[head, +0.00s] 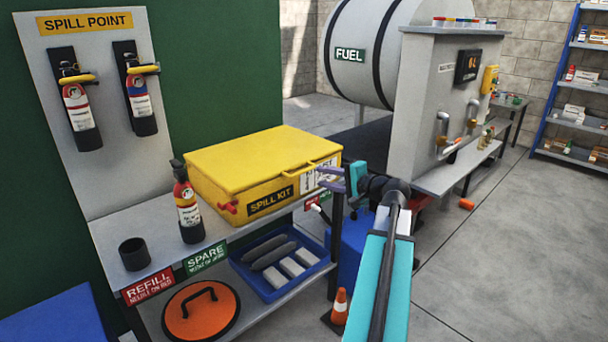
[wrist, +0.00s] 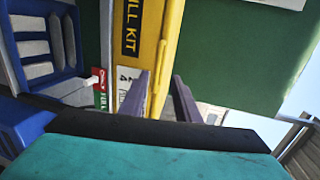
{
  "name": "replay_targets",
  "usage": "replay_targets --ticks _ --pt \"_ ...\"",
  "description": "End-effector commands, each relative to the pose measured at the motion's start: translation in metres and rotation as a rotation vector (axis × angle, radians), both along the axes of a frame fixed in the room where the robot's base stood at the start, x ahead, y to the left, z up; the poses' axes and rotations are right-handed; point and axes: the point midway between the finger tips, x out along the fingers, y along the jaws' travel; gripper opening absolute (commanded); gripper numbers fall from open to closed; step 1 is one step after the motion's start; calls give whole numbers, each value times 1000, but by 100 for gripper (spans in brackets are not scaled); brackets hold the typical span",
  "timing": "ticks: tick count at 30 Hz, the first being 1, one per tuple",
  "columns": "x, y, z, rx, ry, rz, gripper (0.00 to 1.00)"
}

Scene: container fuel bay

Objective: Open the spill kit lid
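The yellow spill kit (head: 235,190) sits on the upper shelf of the bench, and its lid (head: 262,152) is down. A yellow bar handle (head: 298,168) runs along the front of the lid, and a red latch (head: 228,208) shows at the front left. My gripper (head: 322,177) is at the right end of the front face, close to the handle. In the wrist view the two purple fingers (wrist: 160,97) are spread apart, with the yellow lid edge (wrist: 172,35) beyond and partly between them. I cannot tell whether they touch it. The right latch area is partly hidden by my gripper.
A small extinguisher (head: 187,205) and a dark cup (head: 134,254) stand left of the kit. A blue tray (head: 255,287) and an orange lid (head: 200,312) are on the lower shelf. A traffic cone (head: 339,307) stands by the bench.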

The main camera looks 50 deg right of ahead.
Motion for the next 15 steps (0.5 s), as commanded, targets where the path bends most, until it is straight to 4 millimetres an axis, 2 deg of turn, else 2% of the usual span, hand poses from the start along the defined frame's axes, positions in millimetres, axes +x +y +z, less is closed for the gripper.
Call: replay_targets --ticks 1,5,15 --pt "-9 -8 -1 -1 -1 -16 29" --pt "-18 -17 -1 -1 0 -33 29" --pt "-19 -19 -1 0 0 -36 29"
